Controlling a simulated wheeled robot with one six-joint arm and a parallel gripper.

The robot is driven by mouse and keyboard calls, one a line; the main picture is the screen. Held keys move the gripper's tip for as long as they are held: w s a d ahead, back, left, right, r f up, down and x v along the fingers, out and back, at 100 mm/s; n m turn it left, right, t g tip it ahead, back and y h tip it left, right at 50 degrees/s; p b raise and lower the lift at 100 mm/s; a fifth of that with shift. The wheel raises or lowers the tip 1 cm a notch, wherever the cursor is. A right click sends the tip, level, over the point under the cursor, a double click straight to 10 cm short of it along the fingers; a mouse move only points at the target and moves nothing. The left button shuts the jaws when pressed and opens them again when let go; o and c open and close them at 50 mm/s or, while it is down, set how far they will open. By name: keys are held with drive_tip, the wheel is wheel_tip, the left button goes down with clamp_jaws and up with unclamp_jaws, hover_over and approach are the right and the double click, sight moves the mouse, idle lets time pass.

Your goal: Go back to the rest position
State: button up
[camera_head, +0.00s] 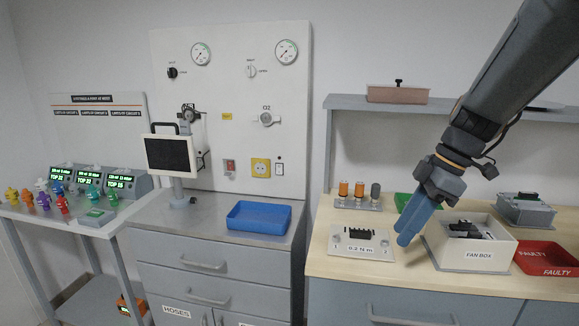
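My gripper (409,229) hangs from the arm at the upper right, over the wooden bench (330,266). Its blue fingers point down and to the left and look close together; I see nothing between them. The fingertips are between the grey block marked 5.2 N m (347,246) and the white fan box (477,260). I cannot tell how high they are above the bench. The fan box holds dark parts (465,230).
A red faulty tray (552,271) and a grey unit (525,208) are at the right. A green tray (402,202) is partly behind my gripper. Orange and grey cylinders (359,190) stand at the back. A shelf (345,102) overhangs. The blue tray (259,231) is empty.

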drive_tip(key=s+a+f+m+h, duration=0.2)
drive_tip(key=s+f+m, duration=0.4)
drive_tip(key=m, duration=0.1)
drive_tip(key=s+a+f+m+h, duration=0.2)
drive_tip(key=s+a+f+m, duration=0.1)
drive_tip(key=s+f+m, duration=0.3)
drive_tip(key=shift+s+f+m, duration=0.4)
drive_tip(key=shift+f+m, duration=0.1)
drive_tip(key=shift+m, duration=0.6)
